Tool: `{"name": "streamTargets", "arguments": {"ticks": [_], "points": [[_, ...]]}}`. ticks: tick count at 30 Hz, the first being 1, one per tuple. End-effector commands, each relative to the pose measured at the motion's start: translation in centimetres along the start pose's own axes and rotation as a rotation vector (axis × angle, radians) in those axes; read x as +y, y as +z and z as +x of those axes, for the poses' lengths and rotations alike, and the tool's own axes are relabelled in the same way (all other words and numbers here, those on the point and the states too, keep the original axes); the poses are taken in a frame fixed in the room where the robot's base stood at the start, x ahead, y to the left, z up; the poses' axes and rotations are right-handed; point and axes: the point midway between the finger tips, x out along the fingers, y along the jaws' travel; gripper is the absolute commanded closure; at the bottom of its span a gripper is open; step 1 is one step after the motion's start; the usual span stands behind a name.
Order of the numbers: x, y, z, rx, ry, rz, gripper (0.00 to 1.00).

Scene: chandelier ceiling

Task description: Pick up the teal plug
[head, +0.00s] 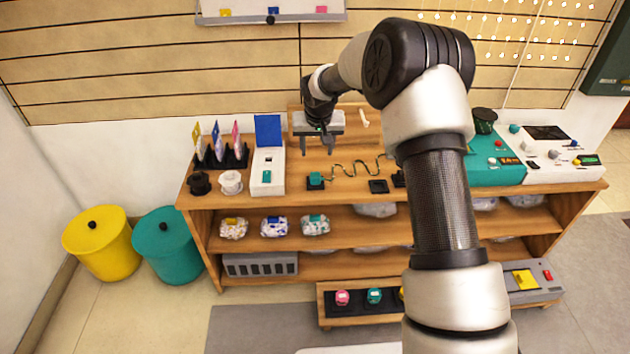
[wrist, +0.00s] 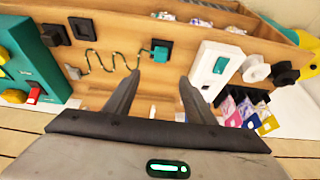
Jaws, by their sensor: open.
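The teal plug (head: 315,180) sits on a small black square base near the front edge of the wooden shelf top, with a wavy dark green cable (head: 352,170) running right from it. In the wrist view the teal plug (wrist: 160,53) is just beyond my fingertips, and the cable runs left from it. My gripper (head: 317,152) is open and empty, pointing down above the shelf top, behind the plug in the head view. In the wrist view my gripper (wrist: 158,76) has its two fingers apart with nothing between them.
A white box (head: 267,178) with a teal part and raised blue lid stands left of the plug. An empty black square (head: 378,186) lies to the right. A black rack (head: 226,157) with coloured cards is further left; a teal console (head: 497,163) stands at right.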

Motion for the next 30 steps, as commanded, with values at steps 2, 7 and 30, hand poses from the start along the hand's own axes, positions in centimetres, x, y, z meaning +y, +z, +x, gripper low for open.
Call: {"name": "streamTargets", "arguments": {"ticks": [2,7,30], "points": [[0.0,0.2,2.1,-0.004,-0.001,0.001,0.50],[0.1,0.3,5.9,-0.003,0.000,0.002,0.50],[-0.1,0.4,15.4,-0.001,0.000,0.000,0.50]]}}
